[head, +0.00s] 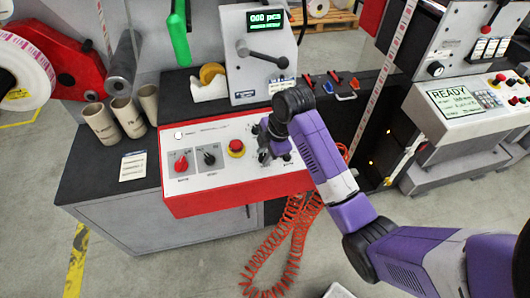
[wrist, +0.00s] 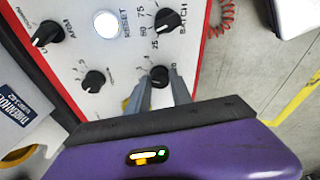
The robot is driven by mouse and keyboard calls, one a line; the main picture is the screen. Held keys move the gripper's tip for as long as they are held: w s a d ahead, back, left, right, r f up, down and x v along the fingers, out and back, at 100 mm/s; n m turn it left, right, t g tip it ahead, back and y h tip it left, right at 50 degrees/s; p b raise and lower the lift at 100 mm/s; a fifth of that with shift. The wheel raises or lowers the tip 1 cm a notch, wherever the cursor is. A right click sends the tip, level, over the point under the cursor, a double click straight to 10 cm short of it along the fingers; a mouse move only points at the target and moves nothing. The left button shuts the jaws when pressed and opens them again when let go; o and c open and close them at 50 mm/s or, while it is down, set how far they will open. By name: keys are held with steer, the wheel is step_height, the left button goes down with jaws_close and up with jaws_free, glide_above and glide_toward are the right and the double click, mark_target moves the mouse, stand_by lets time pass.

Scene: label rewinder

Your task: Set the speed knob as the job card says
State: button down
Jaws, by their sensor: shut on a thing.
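The red-rimmed control panel (head: 207,201) stands on the bench in the head view. My gripper (head: 273,154) reaches down to its right part and hides the knobs there. In the wrist view my gripper (wrist: 160,88) is shut on a small black knob (wrist: 159,75), one finger on each side. I cannot read the label of this knob or its exact setting. Another small black knob (wrist: 93,80) is to its left, and a larger one labelled BATCH (wrist: 168,18) is above it. A small white card (head: 134,165) lies on the bench; its text is too small to read.
A white RESET button (wrist: 106,24) shows in the wrist view. A grey counter unit (head: 262,60) stands behind the panel. An orange coiled hose (head: 280,250) hangs in front.

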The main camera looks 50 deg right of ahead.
mark_target(272, 166)
steer(key=c, duration=1.1)
jaws_free()
steer(key=shift+c, duration=0.2)
steer(key=v, duration=0.7)
steer(key=shift+r+b, duration=0.35)
steer(key=shift+r, duration=0.05)
steer(key=shift+s, duration=0.1)
